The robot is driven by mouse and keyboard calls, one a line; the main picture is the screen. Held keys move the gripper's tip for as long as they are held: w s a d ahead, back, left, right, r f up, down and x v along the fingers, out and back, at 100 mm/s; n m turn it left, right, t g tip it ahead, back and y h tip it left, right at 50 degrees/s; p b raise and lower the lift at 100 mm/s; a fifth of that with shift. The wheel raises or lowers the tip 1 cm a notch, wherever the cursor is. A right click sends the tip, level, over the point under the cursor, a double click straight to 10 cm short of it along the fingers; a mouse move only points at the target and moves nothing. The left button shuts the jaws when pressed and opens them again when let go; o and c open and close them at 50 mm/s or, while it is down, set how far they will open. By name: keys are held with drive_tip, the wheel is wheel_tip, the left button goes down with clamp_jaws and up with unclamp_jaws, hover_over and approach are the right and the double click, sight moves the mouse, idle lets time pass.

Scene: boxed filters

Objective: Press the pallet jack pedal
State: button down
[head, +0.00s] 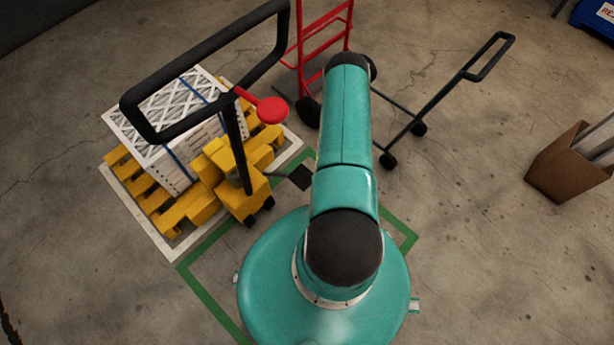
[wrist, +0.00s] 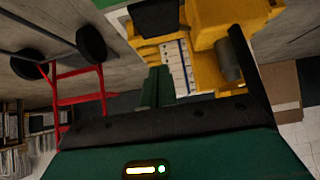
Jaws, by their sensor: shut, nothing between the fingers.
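The yellow pallet jack (head: 244,192) stands left of my arm in the head view, with a tall black loop handle (head: 188,58). A small black pedal (head: 300,177) sticks out from its base on the right, just beside my arm. A red knob (head: 272,110) sits higher, near the handle. In the wrist view the jack's yellow body (wrist: 215,22) fills the upper right, and a dark block (wrist: 157,18), possibly the pedal, shows at the top. My gripper (wrist: 157,76) is shut and empty, apart from that block. In the head view my arm hides it.
A white filter box (head: 165,115) rests on a yellow pallet (head: 140,183) behind the jack. A red hand truck (head: 318,40) and a black-handled cart (head: 430,100) stand beyond my arm. A cardboard box (head: 565,165) is far right. Open floor lies at right.

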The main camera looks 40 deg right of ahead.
hover_over(302, 175)
drive_tip(key=s, duration=0.3)
wheel_tip(302, 175, down, 8)
drive_tip(key=shift+r, duration=0.2)
wheel_tip(302, 175, down, 2)
drive_tip(key=shift+f, duration=0.75)
